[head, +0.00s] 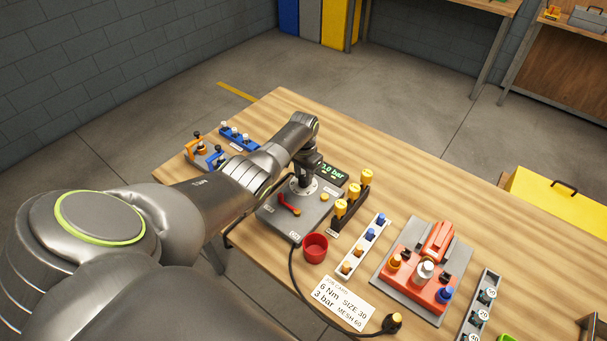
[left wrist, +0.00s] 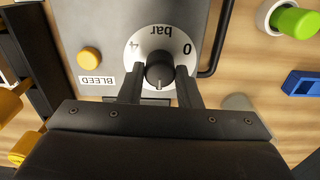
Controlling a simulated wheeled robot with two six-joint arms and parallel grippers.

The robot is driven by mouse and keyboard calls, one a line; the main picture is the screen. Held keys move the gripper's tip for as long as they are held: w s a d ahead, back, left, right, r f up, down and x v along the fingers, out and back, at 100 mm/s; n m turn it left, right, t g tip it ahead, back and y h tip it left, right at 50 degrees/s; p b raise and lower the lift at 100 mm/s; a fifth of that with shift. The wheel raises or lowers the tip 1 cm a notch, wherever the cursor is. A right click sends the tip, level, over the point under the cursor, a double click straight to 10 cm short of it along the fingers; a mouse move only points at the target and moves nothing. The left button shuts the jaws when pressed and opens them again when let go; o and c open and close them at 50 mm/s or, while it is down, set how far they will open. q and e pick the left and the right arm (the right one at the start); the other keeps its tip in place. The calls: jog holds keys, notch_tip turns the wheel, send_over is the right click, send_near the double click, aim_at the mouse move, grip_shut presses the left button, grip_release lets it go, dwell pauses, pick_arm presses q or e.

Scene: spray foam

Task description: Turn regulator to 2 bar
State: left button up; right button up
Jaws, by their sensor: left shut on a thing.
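The regulator knob (left wrist: 160,72) is black and round on a white dial marked 4, 0 and bar in the left wrist view. A pale mark on it points down in that picture, between the 4 and 0 sides. My left gripper (left wrist: 161,88) is shut on the knob, one finger on each side. In the head view, my left gripper (head: 304,178) comes down over the grey regulator box (head: 276,221) and hides the knob. The green display (head: 332,172) shows a value ending in bar; its first digit is partly hidden.
A red lever (head: 287,204), a red cup (head: 315,247) and a yellow-topped rack (head: 348,203) stand close by. A yellow BLEED button (left wrist: 90,58) sits beside the dial. A card (head: 342,302) lies in front, with a red device (head: 425,267) to the right.

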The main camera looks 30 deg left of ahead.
aim_at(304, 178)
pick_arm(q)
jog(key=o, duration=1)
jog(key=shift+c, duration=0.2)
jog(key=shift+r, duration=0.5)
notch_tip(304, 178, up, 16)
jog(key=b, duration=0.1)
jog(key=shift+r+b, duration=0.25)
jog(key=shift+b, duration=0.15)
